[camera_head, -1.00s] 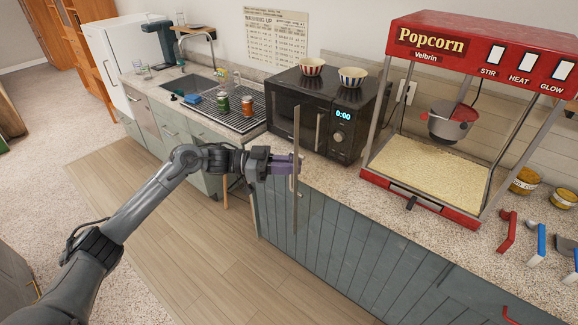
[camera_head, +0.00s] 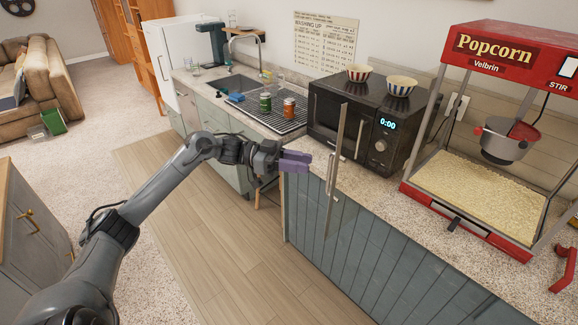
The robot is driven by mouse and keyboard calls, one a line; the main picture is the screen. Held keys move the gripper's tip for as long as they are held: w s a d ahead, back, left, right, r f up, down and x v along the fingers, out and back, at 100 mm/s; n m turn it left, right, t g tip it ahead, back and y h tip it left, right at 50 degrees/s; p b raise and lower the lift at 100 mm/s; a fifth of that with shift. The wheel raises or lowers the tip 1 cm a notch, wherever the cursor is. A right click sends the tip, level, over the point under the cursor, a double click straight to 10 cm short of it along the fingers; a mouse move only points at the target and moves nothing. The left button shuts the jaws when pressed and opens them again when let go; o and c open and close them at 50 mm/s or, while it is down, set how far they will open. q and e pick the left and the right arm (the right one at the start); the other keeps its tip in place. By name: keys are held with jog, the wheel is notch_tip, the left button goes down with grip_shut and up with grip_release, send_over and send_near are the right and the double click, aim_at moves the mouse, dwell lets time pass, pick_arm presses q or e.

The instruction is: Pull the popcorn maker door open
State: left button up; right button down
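The popcorn maker (camera_head: 472,225) is red with "Popcorn" on its top and stands on the counter at the right. Its front is open to view, with loose popcorn on its floor. A thin upright metal bar with a small handle (camera_head: 335,188) stands out past the counter edge, left of the machine. It looks like the outer edge of the popcorn maker door (camera_head: 340,150), swung out wide; the pane itself is hard to make out. My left gripper (camera_head: 308,161), with purple fingers, is just left of the bar and looks apart from it. The finger gap is unclear.
A black microwave (camera_head: 376,147) with two striped bowls on top stands behind the bar. Cans (camera_head: 288,108) and a sink are farther left. Grey cabinets (camera_head: 400,265) run below the counter. The wooden floor (camera_head: 210,240) is clear.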

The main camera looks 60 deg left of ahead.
pick_arm(q)
jog(key=v, duration=0.3)
jog(key=shift+b, duration=0.35)
